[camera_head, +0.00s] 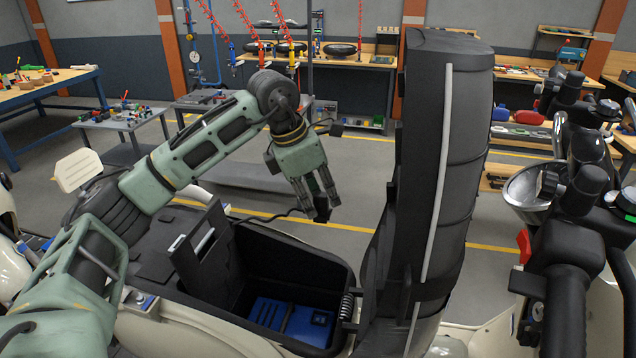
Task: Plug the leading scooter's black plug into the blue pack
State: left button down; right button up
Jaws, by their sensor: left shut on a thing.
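My left gripper (318,196) reaches in from the left and points downward above the open bay of the cream scooter (180,325). It is shut on the black plug (321,210), whose black cable runs left toward the bay's rim. The blue pack (268,311) lies low in the dark bay, with a dark socket-like patch near its right end. The plug is well above the pack and apart from it. The bay's front wall hides part of the pack. My right gripper is not in view.
The raised black seat (445,150) stands upright just right of the bay. A dark flap (200,255) stands up at the bay's left. Handlebars and a headlight (525,190) crowd the right.

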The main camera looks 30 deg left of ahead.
aim_at(318, 212)
pick_arm(q)
notch_tip(318, 212, down, 3)
jog(key=shift+f, duration=0.2)
notch_tip(318, 212, down, 30)
jog(key=b, duration=0.6)
jog(key=shift+f+b, duration=0.55)
jog(key=shift+f, duration=0.1)
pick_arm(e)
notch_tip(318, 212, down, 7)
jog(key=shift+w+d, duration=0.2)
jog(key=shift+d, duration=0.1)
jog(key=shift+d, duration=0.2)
pick_arm(q)
jog(key=shift+s+g, duration=0.1)
jog(key=shift+g, duration=0.2)
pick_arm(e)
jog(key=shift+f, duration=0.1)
pick_arm(q)
jog(key=shift+b, duration=0.35)
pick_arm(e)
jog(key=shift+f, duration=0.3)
